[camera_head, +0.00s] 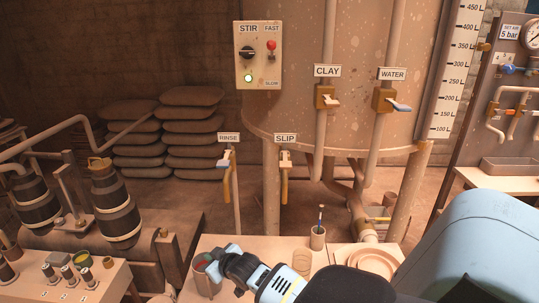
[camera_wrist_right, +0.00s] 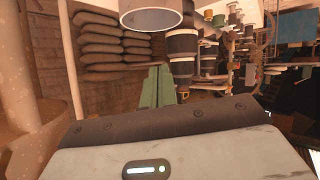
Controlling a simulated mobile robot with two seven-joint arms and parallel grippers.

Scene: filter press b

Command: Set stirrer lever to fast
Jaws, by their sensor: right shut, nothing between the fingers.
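The stirrer panel (camera_head: 244,76) is a cream plate on the big tank, labelled STIR, FAST at top and SLOW at bottom. Its stirrer lever (camera_head: 272,46) has a red knob, which sits high, just under the FAST label. My right gripper (camera_head: 212,267) is low in the head view, over the front table, well below and apart from the panel. It is shut and empty; its fingers show together in the right wrist view (camera_wrist_right: 158,84). My left gripper is not in view.
CLAY (camera_head: 325,98) and WATER (camera_head: 390,101) valves are on pipes right of the panel. RINSE (camera_head: 228,160) and SLIP (camera_head: 285,160) valves hang below it. A cup with a brush (camera_head: 318,237) stands near my right gripper. The space before the panel looks clear.

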